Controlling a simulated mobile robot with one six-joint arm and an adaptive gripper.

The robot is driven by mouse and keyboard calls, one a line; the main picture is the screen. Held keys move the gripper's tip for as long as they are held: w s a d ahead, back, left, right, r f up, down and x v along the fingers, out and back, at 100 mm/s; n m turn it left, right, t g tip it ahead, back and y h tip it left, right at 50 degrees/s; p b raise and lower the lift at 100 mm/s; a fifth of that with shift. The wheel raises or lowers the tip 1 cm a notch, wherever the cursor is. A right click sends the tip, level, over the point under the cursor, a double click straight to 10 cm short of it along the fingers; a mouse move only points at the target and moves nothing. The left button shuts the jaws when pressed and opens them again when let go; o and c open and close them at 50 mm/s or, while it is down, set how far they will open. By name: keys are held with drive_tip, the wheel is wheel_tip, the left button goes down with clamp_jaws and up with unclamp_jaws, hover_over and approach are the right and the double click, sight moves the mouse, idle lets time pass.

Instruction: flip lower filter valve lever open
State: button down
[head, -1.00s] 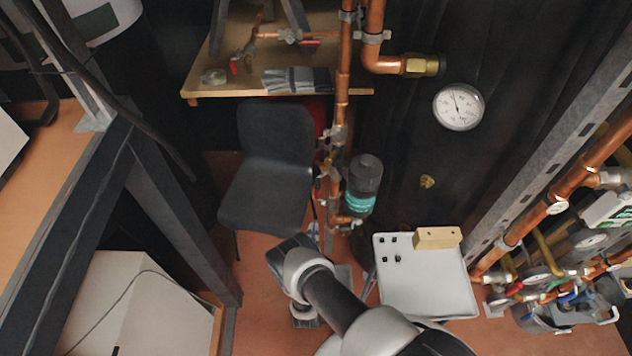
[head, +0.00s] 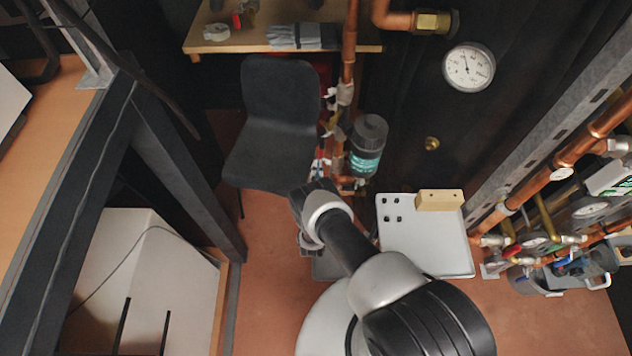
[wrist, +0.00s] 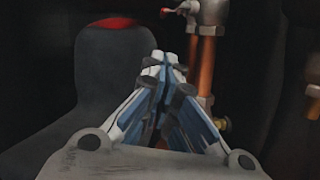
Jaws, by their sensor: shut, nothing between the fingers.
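The filter (head: 367,147) is a dark-capped cylinder with a teal band, beside the vertical copper pipe in the head view. Valve fittings (head: 346,183) sit at its lower end, small and partly crowded by my arm; I cannot make out the lower lever's position. My gripper shows in the wrist view (wrist: 163,62), its fingertips together and empty. Just right of the tips are copper pipes (wrist: 206,70) under a grey metal fitting (wrist: 209,12). A small red handle (wrist: 168,12) shows above the tips, apart from them.
A dark chair (head: 272,120) stands left of the pipe and also shows in the wrist view (wrist: 112,75). A white tray (head: 430,245) with a wooden block (head: 440,200) lies to the right. A gauge (head: 468,67) and a wooden table (head: 225,45) are farther back.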

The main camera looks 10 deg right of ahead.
drive_tip(key=shift+w+d+r+p, duration=0.2)
drive_tip(key=shift+w+r, duration=0.1)
drive_tip(key=shift+r, duration=0.45)
drive_tip(key=shift+w+d+r+p, duration=0.15)
drive_tip(key=shift+w+d+r, duration=0.1)
drive_tip(key=shift+r, duration=0.45)
drive_tip(key=shift+w+d+r+p, duration=0.15)
drive_tip(key=shift+w+r, duration=0.15)
drive_tip(key=shift+r, duration=0.45)
drive_tip(key=shift+r+g+p, duration=0.3)
drive_tip(key=shift+g+p, duration=0.15)
drive_tip(key=shift+g, duration=0.35)
